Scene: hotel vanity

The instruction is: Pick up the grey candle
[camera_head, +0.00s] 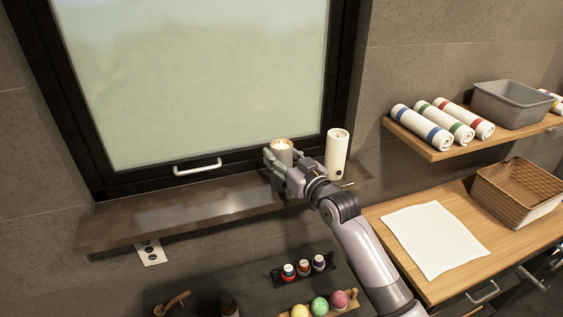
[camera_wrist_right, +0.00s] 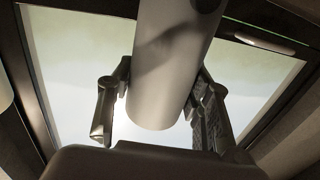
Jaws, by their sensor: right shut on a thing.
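The grey candle (camera_head: 282,149) is a short cylinder with a pale top, at the window sill in the head view. My right gripper (camera_head: 279,163) is shut on it, with fingers on both sides. In the right wrist view the candle (camera_wrist_right: 165,75) fills the middle, between the two fingers of my right gripper (camera_wrist_right: 160,95). The arm hides its lower part in the head view, so I cannot tell whether it touches the sill. My left gripper is not in view.
A taller white candle (camera_head: 337,152) stands close to the right on the sill (camera_head: 190,208). The sill's left part is clear. Rolled towels (camera_head: 421,127) and a grey bin (camera_head: 511,103) sit on a shelf. A wicker basket (camera_head: 518,192) stands on the counter.

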